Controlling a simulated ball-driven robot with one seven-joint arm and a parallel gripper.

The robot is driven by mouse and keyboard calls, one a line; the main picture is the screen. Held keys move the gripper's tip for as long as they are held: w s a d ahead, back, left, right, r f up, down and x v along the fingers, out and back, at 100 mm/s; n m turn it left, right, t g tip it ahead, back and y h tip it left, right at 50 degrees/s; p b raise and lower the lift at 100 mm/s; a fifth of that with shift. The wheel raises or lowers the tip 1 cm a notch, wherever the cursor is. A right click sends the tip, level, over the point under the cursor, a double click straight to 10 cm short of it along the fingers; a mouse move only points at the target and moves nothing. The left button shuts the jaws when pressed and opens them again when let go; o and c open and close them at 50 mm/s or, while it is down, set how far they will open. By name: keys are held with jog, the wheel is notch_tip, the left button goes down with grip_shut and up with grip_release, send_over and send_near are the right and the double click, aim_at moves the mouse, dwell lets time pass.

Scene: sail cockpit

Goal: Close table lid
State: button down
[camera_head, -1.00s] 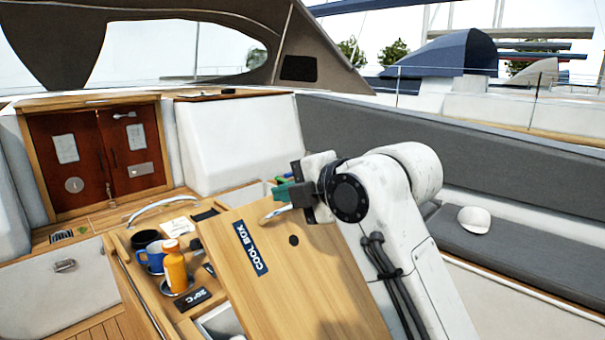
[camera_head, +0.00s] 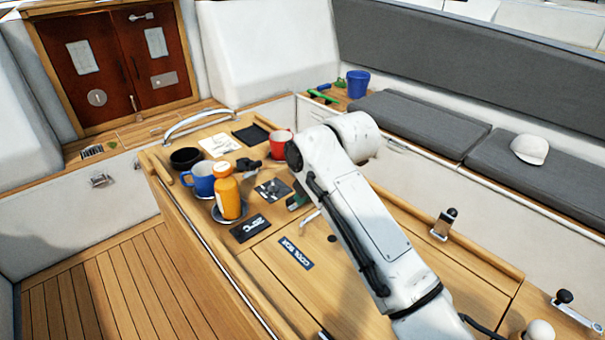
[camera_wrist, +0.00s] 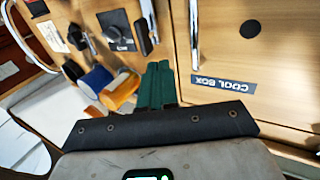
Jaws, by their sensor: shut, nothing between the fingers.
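The wooden table lid (camera_head: 325,285) with the "COOL BOX" label (camera_head: 296,253) lies flat, level with the tabletop, in the head view. No raised edge or open gap shows, though my arm hides part of it. Its metal handle (camera_head: 309,217) is near the label. The lid (camera_wrist: 285,60) and handle (camera_wrist: 195,40) also fill the right of the wrist view. My gripper (camera_head: 297,199) is just left of the handle, over the table, partly behind my arm. Its green fingers (camera_wrist: 158,70) are shut and empty in the wrist view, beside the lid's edge; contact cannot be told.
An orange bottle (camera_head: 228,199), blue mug (camera_head: 200,181), black cup (camera_head: 185,158) and red mug (camera_head: 280,147) stand on the table's far part. A metal rail (camera_head: 200,122) is beyond them. The wooden floor (camera_head: 110,285) at left is clear.

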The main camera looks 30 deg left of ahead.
jog(key=shift+a+f, duration=0.25)
jog(key=shift+f, duration=0.8)
jog(key=shift+r, duration=0.1)
jog(key=shift+r, duration=0.25)
notch_tip(320, 180, up, 13)
jog(key=shift+r+p, duration=0.15)
jog(key=shift+p, duration=0.25)
